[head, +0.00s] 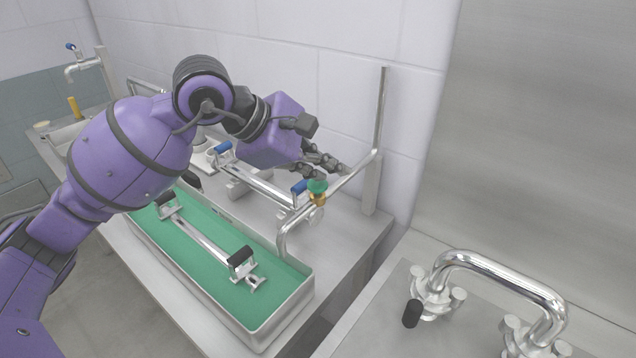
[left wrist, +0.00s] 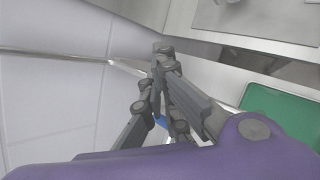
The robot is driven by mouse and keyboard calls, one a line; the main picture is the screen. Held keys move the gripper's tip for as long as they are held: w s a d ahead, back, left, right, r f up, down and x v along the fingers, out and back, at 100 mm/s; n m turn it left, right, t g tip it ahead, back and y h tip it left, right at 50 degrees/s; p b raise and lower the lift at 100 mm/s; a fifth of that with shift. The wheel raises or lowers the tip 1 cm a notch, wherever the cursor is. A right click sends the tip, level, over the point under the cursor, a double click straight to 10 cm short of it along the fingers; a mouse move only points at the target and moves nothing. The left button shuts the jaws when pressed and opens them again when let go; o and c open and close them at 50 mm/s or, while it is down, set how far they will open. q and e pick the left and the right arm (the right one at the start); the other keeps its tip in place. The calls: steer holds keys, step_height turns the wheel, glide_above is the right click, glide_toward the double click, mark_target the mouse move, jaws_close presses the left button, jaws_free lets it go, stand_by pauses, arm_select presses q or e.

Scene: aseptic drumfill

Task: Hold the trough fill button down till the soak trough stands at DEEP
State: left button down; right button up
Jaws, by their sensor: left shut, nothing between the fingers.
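The soak trough (head: 303,300) is a long steel-rimmed basin with a green interior, in the lower middle of the head view. A steel bar fitting with black grips (head: 205,240) lies in it. I cannot read a level mark. A green-topped button (head: 317,186) sits on a brass valve (head: 318,198) on the steel pipe (head: 358,175), whose spout bends down at the trough's right end. My left gripper (head: 338,168) is shut and empty just above and behind the green button; I cannot tell whether they touch. In the left wrist view the fingers (left wrist: 160,62) hide the button. My right gripper is not in view.
A second bar fitting with blue grips (head: 262,188) lies on the bench behind the trough. A steel vessel with a bent pipe handle (head: 500,275) stands at the lower right, across a narrow gap. A tap (head: 82,66) and sink are at the far left. Tiled wall stands behind.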

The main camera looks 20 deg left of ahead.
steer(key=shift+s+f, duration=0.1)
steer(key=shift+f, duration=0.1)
arm_select(q)
steer(key=shift+f, duration=0.4)
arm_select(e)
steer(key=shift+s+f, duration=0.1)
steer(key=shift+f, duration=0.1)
arm_select(q)
steer(key=shift+f+b, duration=0.2)
steer(key=shift+b, duration=0.1)
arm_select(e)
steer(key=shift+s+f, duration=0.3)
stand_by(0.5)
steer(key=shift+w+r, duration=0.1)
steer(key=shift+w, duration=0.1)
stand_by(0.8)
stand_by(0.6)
arm_select(q)
steer(key=shift+r+p, duration=0.4)
steer(key=shift+r, duration=0.7)
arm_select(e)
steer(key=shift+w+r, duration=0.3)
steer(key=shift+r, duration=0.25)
